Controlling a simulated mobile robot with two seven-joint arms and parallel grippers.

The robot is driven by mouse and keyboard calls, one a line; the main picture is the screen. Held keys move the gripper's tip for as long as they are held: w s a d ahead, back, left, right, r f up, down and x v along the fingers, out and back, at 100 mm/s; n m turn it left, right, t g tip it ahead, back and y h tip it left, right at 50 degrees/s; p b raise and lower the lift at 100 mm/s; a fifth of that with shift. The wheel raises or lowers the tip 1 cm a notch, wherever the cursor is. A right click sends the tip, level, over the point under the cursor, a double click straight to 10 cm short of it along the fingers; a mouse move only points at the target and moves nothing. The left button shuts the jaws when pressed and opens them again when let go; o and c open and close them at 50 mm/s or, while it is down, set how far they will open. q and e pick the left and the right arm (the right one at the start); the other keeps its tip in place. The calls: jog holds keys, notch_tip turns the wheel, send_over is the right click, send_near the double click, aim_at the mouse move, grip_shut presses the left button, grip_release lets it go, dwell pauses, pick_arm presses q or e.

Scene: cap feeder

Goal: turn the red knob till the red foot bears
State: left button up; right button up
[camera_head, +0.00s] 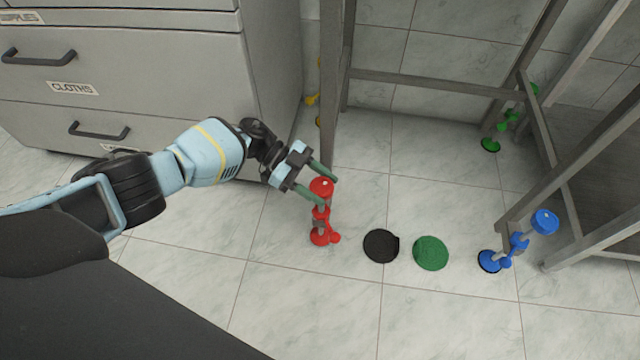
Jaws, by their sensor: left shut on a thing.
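The red knob (321,187) is the round top of a red upright piece beside the leg of a grey metal frame. My left gripper (318,184) reaches in from the left, its green fingers on either side of the knob and shut on it. The red foot (320,237) is at the bottom of the same piece, near the floor, with a small red lobe at its right. I cannot tell whether the foot presses on the floor. My right gripper is not in view.
A black disc (381,246) and a green disc (430,253) lie on the tiled floor to the right. A blue knob and foot piece (518,243) and a green one (491,144) stand at other frame legs (432,84). A grey drawer cabinet (180,60) stands behind my left arm.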

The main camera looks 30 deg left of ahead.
pick_arm(q)
jog(key=shift+r, duration=0.1)
jog(key=o, duration=0.9)
jog(key=shift+o, duration=0.3)
jog(key=shift+n+t+p, duration=0.3)
